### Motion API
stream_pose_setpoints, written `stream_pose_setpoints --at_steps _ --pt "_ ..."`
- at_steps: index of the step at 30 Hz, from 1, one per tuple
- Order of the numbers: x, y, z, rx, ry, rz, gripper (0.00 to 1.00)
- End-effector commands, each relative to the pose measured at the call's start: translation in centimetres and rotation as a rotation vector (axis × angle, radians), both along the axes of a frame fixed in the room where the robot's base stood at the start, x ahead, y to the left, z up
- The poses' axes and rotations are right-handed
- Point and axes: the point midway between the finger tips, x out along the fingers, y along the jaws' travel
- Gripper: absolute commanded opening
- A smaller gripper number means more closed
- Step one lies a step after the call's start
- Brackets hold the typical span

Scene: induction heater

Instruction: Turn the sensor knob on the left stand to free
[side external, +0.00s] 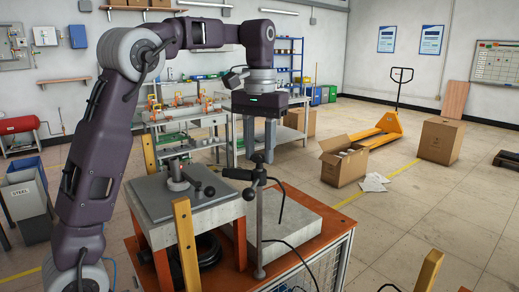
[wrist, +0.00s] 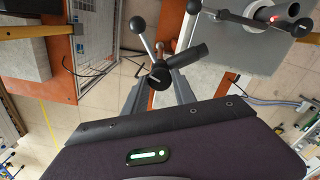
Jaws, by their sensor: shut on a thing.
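A thin upright metal stand (side external: 259,225) carries a black sensor clamp (side external: 240,174) with a dark knob (side external: 258,158) at its top. My gripper (side external: 259,152) points straight down over this stand, its two grey fingers around the knob. In the wrist view the fingertips (wrist: 160,84) are closed on the black knob hub (wrist: 158,73). From the hub a metal lever with a dark ball end (wrist: 137,25) and a black cylinder (wrist: 187,54) stick out. The knob's markings are not readable, so I cannot tell its setting.
A second stand with ball-ended levers (side external: 178,178) is on a grey plate (side external: 148,203) to the left. A pale block (side external: 300,225) lies on the orange-framed cart (side external: 325,240). Wooden posts (side external: 185,245) and black cables are nearby. An open carton (side external: 342,165) stands on the floor behind.

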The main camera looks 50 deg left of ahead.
Motion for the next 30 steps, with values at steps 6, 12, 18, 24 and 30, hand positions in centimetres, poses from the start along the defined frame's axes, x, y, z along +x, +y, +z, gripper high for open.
stream_pose_setpoints --at_steps 6,12,18,24,30 --pt "0.02 0.01 0.08 0.0 -0.002 0.164 0.0" --pt "0.03 -0.01 0.08 0.0 -0.004 0.271 0.0" --pt "0.03 -0.02 0.09 0.0 -0.004 0.334 0.0" --pt "0.03 -0.01 0.09 0.0 -0.004 0.36 0.0" --pt "0.03 -0.01 0.09 0.0 -0.004 0.364 0.0"
